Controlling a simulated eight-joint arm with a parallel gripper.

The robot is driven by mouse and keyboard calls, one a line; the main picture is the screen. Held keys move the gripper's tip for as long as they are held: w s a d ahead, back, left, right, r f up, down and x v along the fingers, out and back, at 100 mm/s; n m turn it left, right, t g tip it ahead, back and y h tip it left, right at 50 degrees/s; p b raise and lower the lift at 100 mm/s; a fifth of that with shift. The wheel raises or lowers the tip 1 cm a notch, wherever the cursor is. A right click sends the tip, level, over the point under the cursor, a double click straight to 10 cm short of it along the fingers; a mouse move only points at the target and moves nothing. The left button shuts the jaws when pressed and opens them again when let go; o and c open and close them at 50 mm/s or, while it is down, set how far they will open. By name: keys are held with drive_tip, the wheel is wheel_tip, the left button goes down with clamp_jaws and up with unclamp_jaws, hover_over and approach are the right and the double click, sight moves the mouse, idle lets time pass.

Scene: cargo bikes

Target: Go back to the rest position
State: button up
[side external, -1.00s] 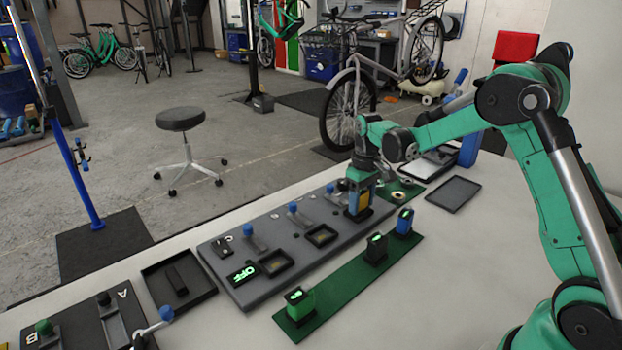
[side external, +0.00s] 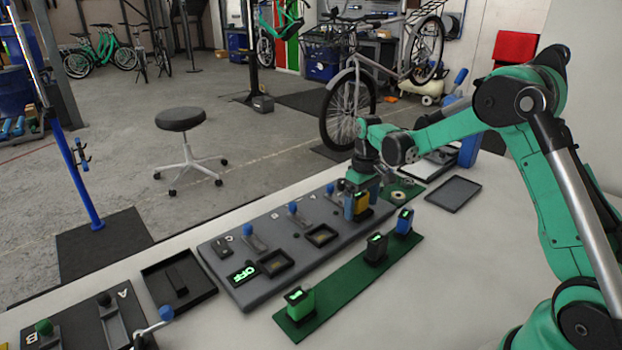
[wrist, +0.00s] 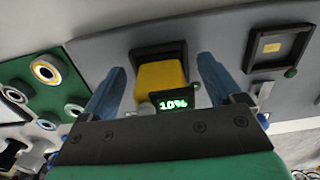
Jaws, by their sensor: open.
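My gripper (side external: 364,192) is over the far right end of the long grey board (side external: 262,292). Its blue fingers are apart, one on each side of a yellow block (side external: 361,203) standing in the board. In the wrist view the yellow block (wrist: 160,82) shows between the open fingertips (wrist: 162,64), with a small "10%" display (wrist: 173,104) near it. A gap shows beside the block on both sides in that view. Whether either finger touches it cannot be told from the side.
A green strip (side external: 337,286) in front carries a green block (side external: 299,303), a dark-topped block (side external: 375,248) and a blue block (side external: 404,221). Dark trays lie at left (side external: 205,293) and right (side external: 453,194). Blue-knobbed levers (side external: 293,208) stand up from the grey board.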

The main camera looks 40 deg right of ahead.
drive_tip(key=r, duration=0.6)
drive_tip(key=shift+s+a, duration=0.1)
drive_tip(key=shift+a, duration=0.15)
drive_tip(key=s+a+r+t, duration=0.5)
drive_tip(key=s+a+t, duration=0.2)
drive_tip(key=s+a, duration=0.5)
drive_tip(key=shift+a, duration=0.5)
